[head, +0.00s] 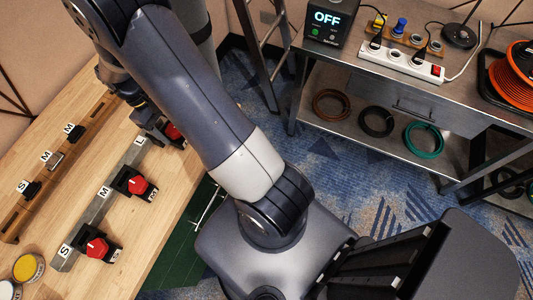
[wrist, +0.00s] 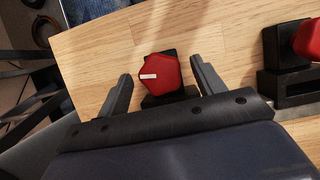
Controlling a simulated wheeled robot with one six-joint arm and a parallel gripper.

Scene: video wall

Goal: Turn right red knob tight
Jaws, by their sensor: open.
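Three red knobs on black bases stand along a metal bar on the wooden table, by the labels S, M and L. The knob by L (head: 172,131) is partly hidden by my arm in the head view. In the wrist view this red knob (wrist: 160,74) has a white pointer mark aimed left. My gripper (wrist: 160,67) is open, with one finger on each side of this knob and visible gaps to both. The M knob (head: 137,184) shows at the right edge of the wrist view (wrist: 308,40). The S knob (head: 97,248) is nearest the bottom left.
A yellow-topped tin (head: 26,267) stands at the lower left. A metal bench (head: 400,100) at the right holds a box reading OFF (head: 327,20) and a power strip (head: 400,64).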

